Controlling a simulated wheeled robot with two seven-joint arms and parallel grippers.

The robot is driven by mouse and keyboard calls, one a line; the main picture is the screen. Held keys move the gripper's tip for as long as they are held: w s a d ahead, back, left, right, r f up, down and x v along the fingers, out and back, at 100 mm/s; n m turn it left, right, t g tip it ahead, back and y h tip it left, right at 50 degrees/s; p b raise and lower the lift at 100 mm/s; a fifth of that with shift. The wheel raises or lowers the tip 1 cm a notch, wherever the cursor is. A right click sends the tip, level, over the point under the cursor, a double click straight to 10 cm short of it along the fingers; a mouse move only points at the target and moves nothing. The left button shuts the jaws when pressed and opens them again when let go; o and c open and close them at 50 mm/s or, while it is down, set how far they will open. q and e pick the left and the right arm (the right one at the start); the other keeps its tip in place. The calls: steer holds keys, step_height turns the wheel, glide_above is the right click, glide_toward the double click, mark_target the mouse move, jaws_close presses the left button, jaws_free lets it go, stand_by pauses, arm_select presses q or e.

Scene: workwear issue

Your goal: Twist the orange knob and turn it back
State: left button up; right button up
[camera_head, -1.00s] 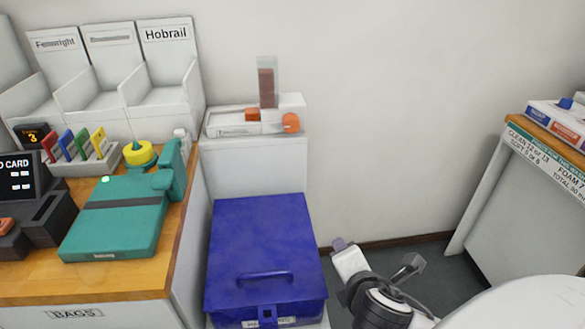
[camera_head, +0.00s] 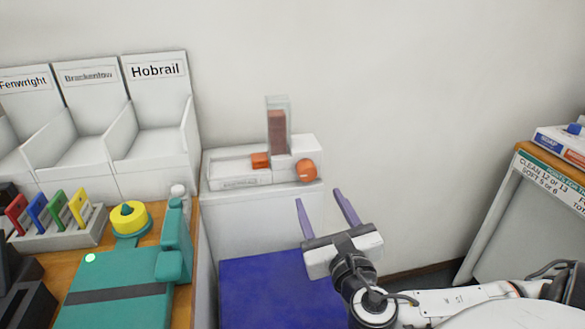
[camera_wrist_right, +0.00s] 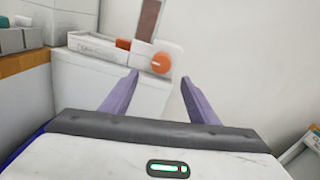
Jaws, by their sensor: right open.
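The orange knob (camera_head: 306,170) is a round dial on the front right of a white dispenser (camera_head: 240,179), which sits on a white stand. In the right wrist view the knob (camera_wrist_right: 161,63) shows a pale mark and lies ahead of the fingers, slightly left of the middle of the gap. My right gripper (camera_head: 321,198) is open and empty, with its two purple fingers pointing toward the dispenser, below and in front of the knob, not touching it. It also shows in the right wrist view (camera_wrist_right: 160,84). My left gripper is not in view.
A clear tube with a brown stack (camera_head: 278,130) rises beside the knob, and an orange block (camera_head: 261,160) sits left of it. A blue box (camera_head: 265,290) is below. The teal device (camera_head: 125,300) and yellow knob (camera_head: 130,218) are left. The wall is close behind.

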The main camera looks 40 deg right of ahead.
mark_target(309, 175)
steer(key=x, duration=0.8)
steer(key=shift+w+d, duration=0.2)
steer(key=shift+d, duration=0.1)
steer(key=shift+w+d, duration=0.1)
steer(key=shift+w, duration=0.15)
steer(key=shift+w+d, duration=0.1)
steer(key=shift+w, duration=0.1)
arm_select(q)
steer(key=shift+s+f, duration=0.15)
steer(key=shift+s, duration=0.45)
arm_select(e)
steer(key=c, duration=1)
